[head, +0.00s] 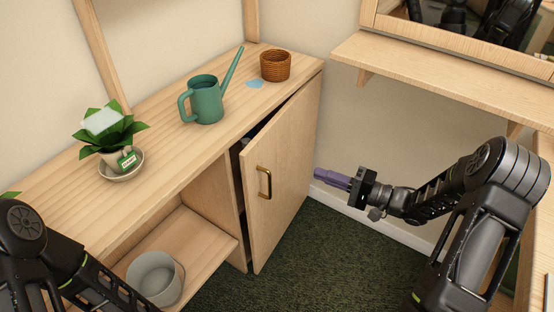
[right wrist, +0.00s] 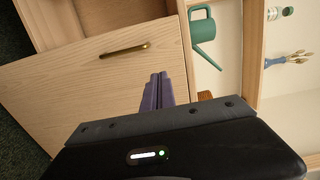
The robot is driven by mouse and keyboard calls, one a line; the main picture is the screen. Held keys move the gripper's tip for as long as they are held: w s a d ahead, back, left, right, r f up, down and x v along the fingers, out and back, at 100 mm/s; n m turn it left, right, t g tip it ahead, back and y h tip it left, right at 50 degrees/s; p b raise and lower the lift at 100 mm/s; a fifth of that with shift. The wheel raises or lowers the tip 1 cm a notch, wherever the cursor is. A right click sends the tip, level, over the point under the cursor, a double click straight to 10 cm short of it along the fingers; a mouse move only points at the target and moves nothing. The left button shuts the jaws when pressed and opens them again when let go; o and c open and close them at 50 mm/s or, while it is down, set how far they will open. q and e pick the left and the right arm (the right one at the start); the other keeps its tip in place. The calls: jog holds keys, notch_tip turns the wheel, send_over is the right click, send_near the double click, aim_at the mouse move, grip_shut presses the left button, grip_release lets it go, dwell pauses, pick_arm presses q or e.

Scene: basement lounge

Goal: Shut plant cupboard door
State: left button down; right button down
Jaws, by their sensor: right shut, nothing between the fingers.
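The plant cupboard door (head: 284,176) is pale wood with a brass handle (head: 264,183). It stands partly open, with a dark gap along its top and handle-side edge. It also shows in the right wrist view (right wrist: 90,95), with its handle (right wrist: 125,50). My right gripper (head: 318,173) has purple fingers, shut and empty. It is to the right of the door, near its outer face; I cannot tell whether it touches. The fingers also show in the right wrist view (right wrist: 158,92). My left arm enters at the lower left of the head view, but its gripper is out of frame.
On the cupboard top (head: 160,135) stand a potted plant on a saucer (head: 122,175), a green watering can (head: 207,104) and a wicker pot (head: 275,66). A grey pot (head: 154,278) sits on the open shelf. A wooden ledge (head: 440,75) is at right. Green carpet (head: 330,240) is clear before the door.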

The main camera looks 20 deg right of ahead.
aim_at(263, 153)
jog(key=shift+w+a, duration=0.1)
jog(key=shift+a, duration=0.05)
jog(key=b+x, duration=0.1)
jog(key=x, duration=1.2)
jog(key=shift+w+a, duration=0.25)
jog(key=shift+w, duration=0.1)
